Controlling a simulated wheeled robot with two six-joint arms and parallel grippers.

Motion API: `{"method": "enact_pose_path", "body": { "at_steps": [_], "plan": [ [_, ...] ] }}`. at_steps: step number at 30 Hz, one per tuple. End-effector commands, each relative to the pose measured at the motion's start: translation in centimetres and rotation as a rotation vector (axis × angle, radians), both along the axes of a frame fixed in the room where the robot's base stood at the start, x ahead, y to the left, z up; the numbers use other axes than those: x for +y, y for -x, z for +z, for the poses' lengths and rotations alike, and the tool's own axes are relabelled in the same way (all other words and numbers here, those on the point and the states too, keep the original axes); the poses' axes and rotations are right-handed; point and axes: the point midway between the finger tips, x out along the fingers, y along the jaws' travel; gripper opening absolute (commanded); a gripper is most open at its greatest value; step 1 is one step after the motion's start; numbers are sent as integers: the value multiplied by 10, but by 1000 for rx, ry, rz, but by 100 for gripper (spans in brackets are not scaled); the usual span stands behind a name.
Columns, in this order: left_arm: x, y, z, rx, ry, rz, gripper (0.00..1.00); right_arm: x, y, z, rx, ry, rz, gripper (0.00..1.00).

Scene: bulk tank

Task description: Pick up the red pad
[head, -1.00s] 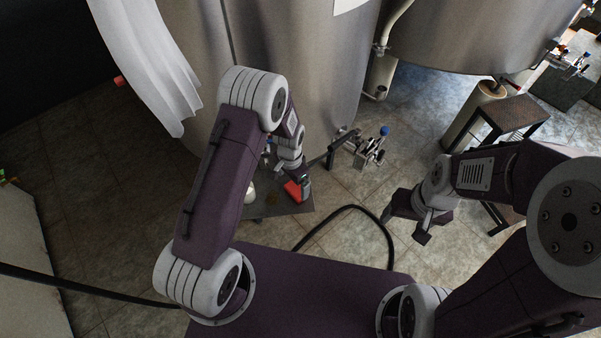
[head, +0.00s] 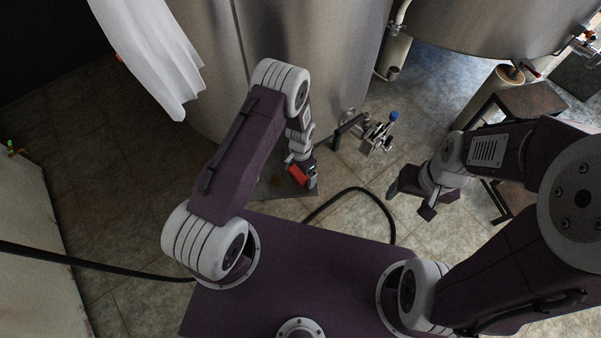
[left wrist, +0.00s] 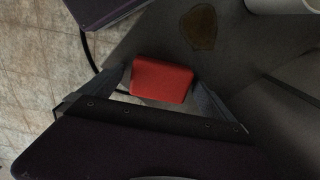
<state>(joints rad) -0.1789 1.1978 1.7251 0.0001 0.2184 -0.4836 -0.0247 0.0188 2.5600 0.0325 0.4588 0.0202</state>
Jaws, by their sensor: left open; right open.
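The red pad (head: 297,175) is a small block near the edge of a low grey surface (head: 268,188) in front of the big steel tank. In the left wrist view the red pad (left wrist: 162,80) lies between the two fingers of my left gripper (left wrist: 165,85). The fingers are apart, one on each side of the pad; I cannot tell if they touch it. In the head view my left gripper (head: 305,175) is at the pad and partly covers it. My right gripper (head: 408,198) is open and empty, well to the right of the pad.
A black hose (head: 360,192) curves over the tiled floor to the right. A valve fitting with a blue top (head: 378,132) stands near the tank (head: 290,40). In the left wrist view a brown stain (left wrist: 199,28) and a white container (left wrist: 282,5) are beyond the pad.

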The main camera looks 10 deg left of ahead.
Motion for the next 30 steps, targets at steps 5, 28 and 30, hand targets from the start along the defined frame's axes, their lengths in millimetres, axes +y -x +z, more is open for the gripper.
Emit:
{"method": "enact_pose_path", "body": {
  "at_steps": [5, 28, 30],
  "plan": [
    [0, 0, -5, 0, 0, 0, 100, 0, 0, 0, 0, 0, 0, 71],
    [0, -1, 18, -2, 0, 0, 38, 0, 0, -1, 0, 0, 0, 71],
    [0, -1, 32, -4, 0, 0, 38, 0, 0, -2, 0, 0, 0, 71]
  ]
}}
